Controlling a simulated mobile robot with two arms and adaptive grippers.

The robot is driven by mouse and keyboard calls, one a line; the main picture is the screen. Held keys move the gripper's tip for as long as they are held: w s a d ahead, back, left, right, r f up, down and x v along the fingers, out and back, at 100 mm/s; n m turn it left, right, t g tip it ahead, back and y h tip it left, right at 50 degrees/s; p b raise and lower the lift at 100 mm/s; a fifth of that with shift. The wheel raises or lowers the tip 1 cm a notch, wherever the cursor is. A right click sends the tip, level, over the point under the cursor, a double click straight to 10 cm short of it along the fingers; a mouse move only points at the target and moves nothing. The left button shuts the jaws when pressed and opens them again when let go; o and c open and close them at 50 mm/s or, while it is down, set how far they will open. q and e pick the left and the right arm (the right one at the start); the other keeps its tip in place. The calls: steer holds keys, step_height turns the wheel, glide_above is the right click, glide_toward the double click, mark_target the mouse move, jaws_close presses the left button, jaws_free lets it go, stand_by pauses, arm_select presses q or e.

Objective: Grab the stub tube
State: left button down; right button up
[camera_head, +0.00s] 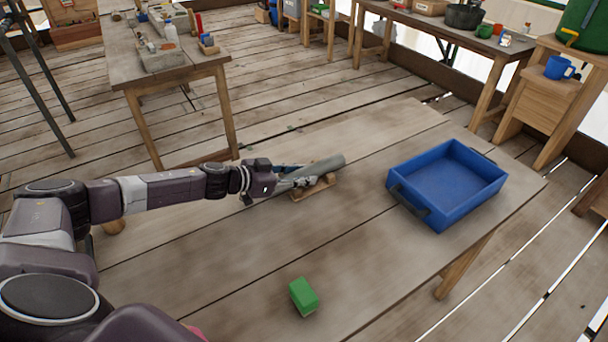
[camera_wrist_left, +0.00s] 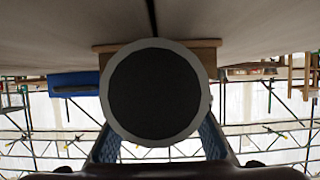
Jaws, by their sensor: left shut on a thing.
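The stub tube (camera_head: 325,166) is a grey cylinder lying at a slight slant over a small wooden cradle (camera_head: 314,188) on the table. My left gripper (camera_head: 290,183) is at the tube's near-left end and is shut on it. In the left wrist view the tube (camera_wrist_left: 110,110) shows end-on as a pale ring around a dark opening, between the two blue-padded fingers (camera_wrist_left: 158,140). The wooden cradle (camera_wrist_left: 205,55) shows behind it. I cannot tell whether the tube touches the cradle. My right gripper is not in view.
A blue tray (camera_head: 450,183) with dark handles stands on the right of the table (camera_head: 230,270). A green block (camera_head: 303,296) lies near the front. The table between them is clear. Other workbenches with tools and containers stand farther back.

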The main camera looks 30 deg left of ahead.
mark_target(303, 170)
arm_select(q)
step_height(303, 170, up, 20)
steer(key=p, duration=1)
